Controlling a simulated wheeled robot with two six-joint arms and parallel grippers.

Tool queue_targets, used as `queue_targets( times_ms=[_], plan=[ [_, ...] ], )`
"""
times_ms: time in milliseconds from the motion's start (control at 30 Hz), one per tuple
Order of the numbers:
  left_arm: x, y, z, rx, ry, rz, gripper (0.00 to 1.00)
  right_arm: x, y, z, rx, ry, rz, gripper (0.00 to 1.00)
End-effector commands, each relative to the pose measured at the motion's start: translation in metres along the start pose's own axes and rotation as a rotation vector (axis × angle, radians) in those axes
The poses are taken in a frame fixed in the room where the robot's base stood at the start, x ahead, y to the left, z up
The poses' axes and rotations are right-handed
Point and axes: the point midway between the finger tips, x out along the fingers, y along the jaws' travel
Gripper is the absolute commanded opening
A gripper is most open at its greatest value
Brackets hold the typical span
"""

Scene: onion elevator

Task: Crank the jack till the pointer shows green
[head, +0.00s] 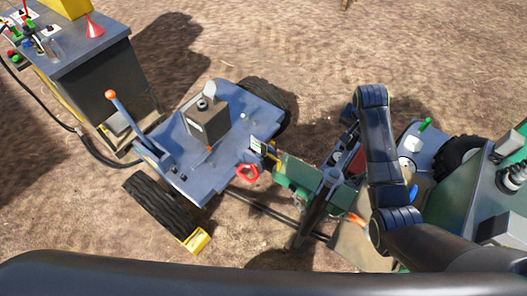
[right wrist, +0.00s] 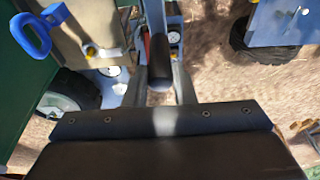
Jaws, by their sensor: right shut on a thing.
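My right gripper (head: 346,142) is beyond the grey upright tube of the jack (head: 318,208), partly hidden by my own forearm. In the right wrist view, its two fingers (right wrist: 160,88) are closed around a dark round crank grip (right wrist: 158,68) on a grey crank arm (right wrist: 155,18). A small pale round dial (right wrist: 175,37) shows just beyond the grip. Its pointer and any green mark are too small to read. My left gripper is not in view.
A blue wheeled trailer (head: 229,150) stands left of the jack, with a red ring handle (head: 247,172) near its coupling. A grey-topped workbench (head: 90,53) is at the upper left. A green machine (head: 470,205) stands at the right. Bare ground lies behind.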

Motion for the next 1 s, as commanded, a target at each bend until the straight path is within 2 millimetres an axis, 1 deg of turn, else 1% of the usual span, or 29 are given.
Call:
queue_targets(
  times_ms=[33,333,800,1000],
  plan=[
    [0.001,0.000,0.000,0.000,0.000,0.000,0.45,0.007,0.008,0.004,0.006,-0.013,0.023,0.00],
    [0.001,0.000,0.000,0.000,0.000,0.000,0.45,0.006,0.019,0.004,0.107,-0.011,0.049,0.00],
    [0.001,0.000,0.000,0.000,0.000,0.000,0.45,0.006,0.022,0.005,0.139,-0.013,0.056,0.00],
    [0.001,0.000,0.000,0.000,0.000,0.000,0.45,0.006,0.029,0.007,0.203,-0.012,0.072,0.00]
  ],
)
